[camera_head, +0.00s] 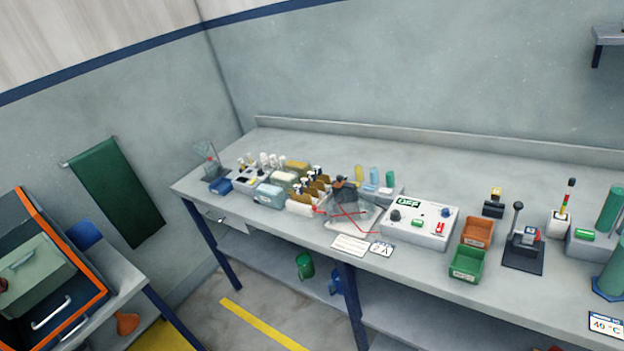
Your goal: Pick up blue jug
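A small blue jug-like thing (335,284) stands on the lower shelf under the long bench. A blue bench leg stands right beside it and hides part of it, so its handle and full shape are hard to make out. A green jug (304,266) stands on the same shelf to its left, a little apart. My gripper is not in view, so its state does not show.
The long grey bench (420,283) is crowded with bottles, a control box (420,224), an orange bin (477,232) and a green bin (467,264). An orange-edged cabinet (75,258) stands at left. Floor with a yellow line (262,325) is open between them.

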